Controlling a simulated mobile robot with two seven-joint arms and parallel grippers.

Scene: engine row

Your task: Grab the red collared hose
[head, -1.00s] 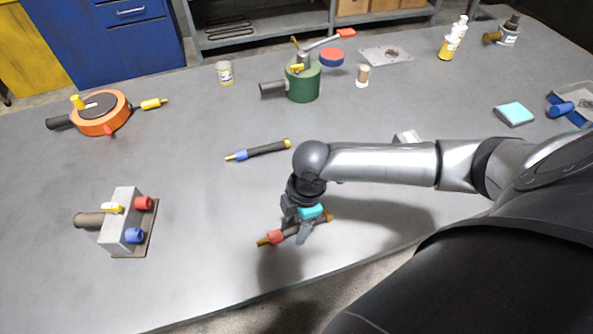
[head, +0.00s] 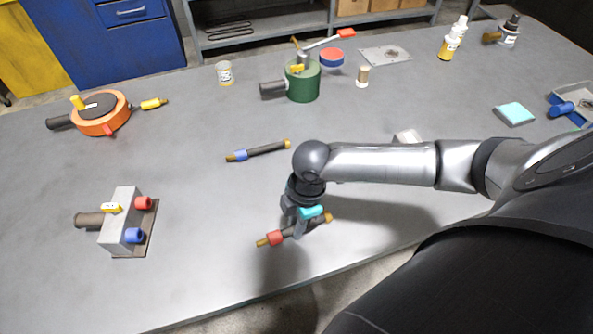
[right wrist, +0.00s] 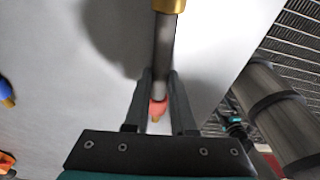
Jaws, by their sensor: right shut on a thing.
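The red collared hose (head: 275,238) is a short dark hose with a red collar and brass ends, near the front edge of the table. My right gripper (head: 299,231) is shut on its dark middle part. I cannot tell whether the hose still touches the table.
A blue collared hose (head: 262,150) lies farther back. A grey block with red and blue ports (head: 120,218) stands at left. An orange round housing (head: 100,118) and a green canister (head: 303,84) stand behind.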

